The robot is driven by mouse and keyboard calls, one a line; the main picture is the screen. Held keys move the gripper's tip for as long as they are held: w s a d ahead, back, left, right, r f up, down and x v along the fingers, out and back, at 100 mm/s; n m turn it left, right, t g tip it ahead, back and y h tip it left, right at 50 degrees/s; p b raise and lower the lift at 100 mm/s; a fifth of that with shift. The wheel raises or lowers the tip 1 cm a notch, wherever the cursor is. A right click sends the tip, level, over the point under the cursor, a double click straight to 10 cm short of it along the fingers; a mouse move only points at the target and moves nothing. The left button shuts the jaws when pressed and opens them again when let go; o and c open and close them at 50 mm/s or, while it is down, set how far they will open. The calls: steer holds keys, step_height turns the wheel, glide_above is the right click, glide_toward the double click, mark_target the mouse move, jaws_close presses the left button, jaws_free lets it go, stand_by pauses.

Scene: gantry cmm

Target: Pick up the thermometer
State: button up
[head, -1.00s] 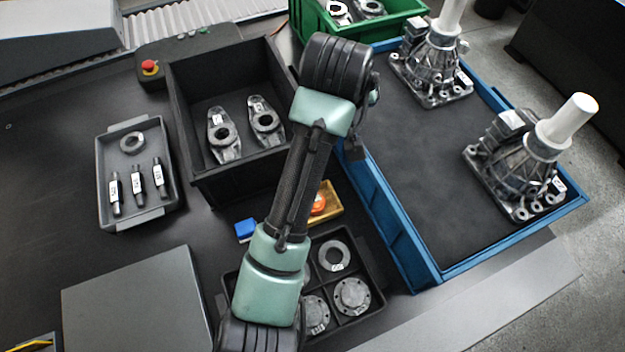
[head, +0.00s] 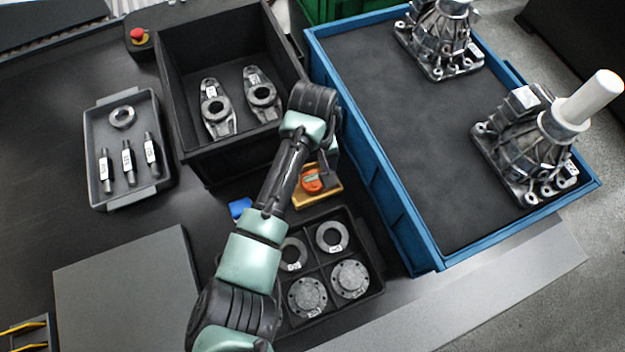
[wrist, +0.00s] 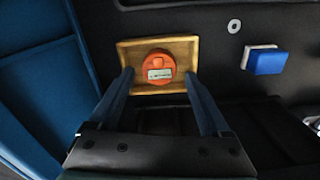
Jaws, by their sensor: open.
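The thermometer looks to be the round orange device with a small display (wrist: 158,68); it lies on a yellow-brown tray (wrist: 183,48). In the head view the orange device (head: 312,182) is on the same small tray (head: 322,195), between the black bin and the blue crate. My gripper (wrist: 158,78) is open in the wrist view, with its two blue-grey fingers apart and pointing toward the tray. The device appears between the finger lines, and nothing is held. In the head view my arm hides the gripper's fingers.
A blue block (head: 240,207) lies left of the tray. A divided black box (head: 376,262) with rings and flanges stands in front. The blue crate (head: 385,185) rises to the right, and the black bin (head: 225,160) with two levers stands behind.

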mark_target(313, 181)
step_height(313, 181, down, 4)
steer(key=shift+w+f, duration=0.1)
steer(key=shift+w, duration=0.05)
steer(key=c, duration=1.2)
